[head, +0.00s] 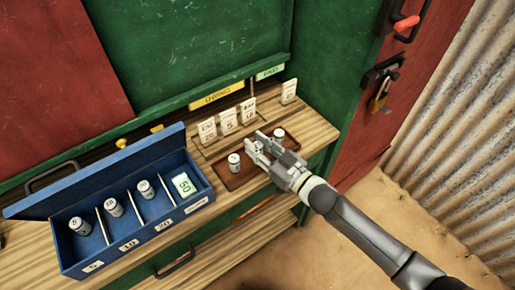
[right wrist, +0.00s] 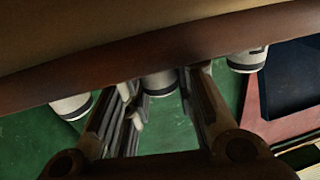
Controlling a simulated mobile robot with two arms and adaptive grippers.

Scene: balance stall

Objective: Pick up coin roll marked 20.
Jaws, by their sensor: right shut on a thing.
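My right gripper (head: 259,147) reaches over the brown tray (head: 228,182) on the wooden counter. It is shut on the middle coin roll (right wrist: 160,82), a pale cylinder between the fingers in the right wrist view. Its marking is hidden. In the head view the fingers cover most of it. One white coin roll (head: 234,163) stands on the tray to the left of the gripper. Another coin roll (head: 279,136) stands to its right. I cannot read a 20 on either. Whether the held roll touches the tray is not clear. My left gripper is not in view.
An open blue box (head: 62,218) with labelled compartments stands at the left, holding several rolls and a green 50 piece (head: 184,185). Several number cards (head: 229,121) stand behind the tray under the yellow sign (head: 217,95). A red door with latches is at the right.

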